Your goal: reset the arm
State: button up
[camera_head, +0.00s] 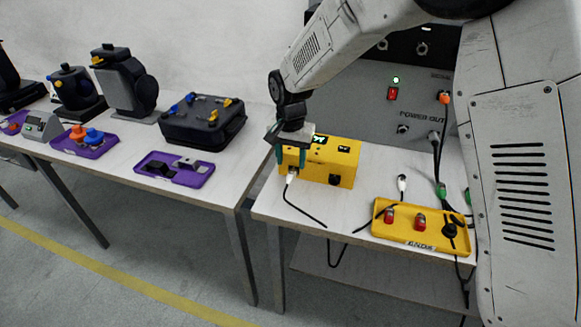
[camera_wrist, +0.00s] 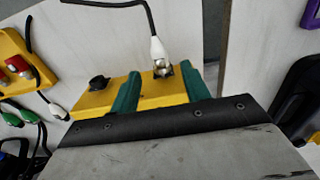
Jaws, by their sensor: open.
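My gripper (camera_head: 290,158) hangs from my arm at the left end of a yellow box (camera_head: 342,162) on the right-hand table. In the wrist view its two green fingers (camera_wrist: 166,90) are apart. A white cable plug (camera_wrist: 158,50) sits at a socket on the box between the fingertips, with a black cable running from it. I cannot tell whether the fingers touch the plug. The plug also shows in the head view (camera_head: 291,177), just below the fingertips. The yellow box (camera_wrist: 96,102) has a dark round knob or socket on the same face.
A yellow tray (camera_head: 410,240) holds red and black connectors. A grey power unit (camera_head: 375,120) with a red switch stands behind the box. Loose cables hang over the front edge. A gap separates the left table (camera_head: 110,160), which holds purple trays (camera_head: 190,180), a black case (camera_head: 205,120) and stage lights.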

notch_tip(320, 180, up, 3)
jog(key=shift+r, duration=0.25)
jog(key=s+d+r+n, duration=0.1)
jog(key=s+d+r, duration=0.4)
jog(key=s+d, duration=0.3)
jog(key=s+d+r+n, duration=0.1)
jog(key=s+d+r, duration=0.4)
jog(key=s+d, duration=0.4)
jog(key=s+d+r+n+t, duration=0.1)
jog(key=s+d+r, duration=0.4)
jog(key=s, duration=1.2)
jog(key=d, duration=0.4)
jog(key=shift+s+n, duration=0.3)
jog(key=shift+s, duration=0.1)
